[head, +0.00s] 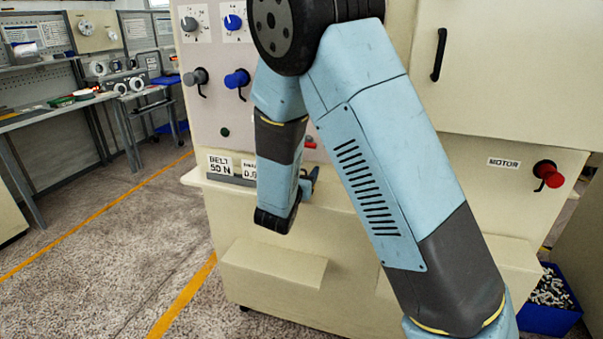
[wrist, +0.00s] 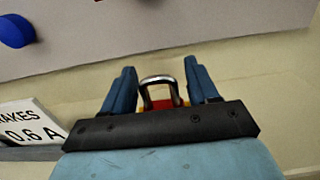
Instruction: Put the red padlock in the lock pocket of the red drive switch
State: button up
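The red drive switch (head: 549,174) is a red knob on the right of the machine front, beside a MOTOR label (head: 503,163). Its lock pocket cannot be made out. My gripper (head: 312,178) is at the ledge below the control panel, mostly hidden behind my arm in the head view. In the wrist view a padlock with a metal shackle (wrist: 160,80) and a partly hidden red body shows between the two blue fingers of my gripper (wrist: 160,70). Whether the fingers press on the padlock cannot be told. The padlock is hidden in the head view.
Blue knob (head: 237,79) and grey knob (head: 195,77) stick out of the panel. The ledge bears label plates (head: 220,165). A black door handle (head: 439,54) is at upper right. A blue crate (head: 548,318) of small parts stands on the floor below the red switch.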

jog(key=shift+o, duration=0.5)
jog(key=shift+r, duration=0.1)
jog(key=shift+s+a, duration=0.1)
jog(key=shift+s, duration=0.05)
jog(key=v, duration=1.2)
jog(key=s+d+r+m+g+h, duration=0.1)
jog(key=s+d+r+m+g, duration=0.25)
jog(key=d+m, duration=0.35)
jog(key=s+d+r+m+g+h, duration=0.2)
jog(key=d+m+g, duration=0.25)
jog(key=d, duration=0.45)
jog(key=s+d+r+m+g+h, duration=0.1)
jog(key=s+d+r+m+g, duration=0.15)
jog(key=d+m+g, duration=0.4)
jog(key=s+d+r+m+y, duration=0.3)
jog(key=s+d+m+y, duration=0.25)
jog(key=s, duration=0.35)
jog(key=s+a+r+m+t+y, duration=0.3)
jog(key=s+r+m+y, duration=0.1)
jog(key=m, duration=0.4)
jog(key=shift+s+r+y, duration=0.35)
jog(key=shift+s+r, duration=0.4)
jog(key=shift+r, duration=0.25)
jog(key=shift+s+a+m, duration=0.1)
jog(key=shift+a+m, duration=0.05)
jog(key=shift+m, duration=0.1)
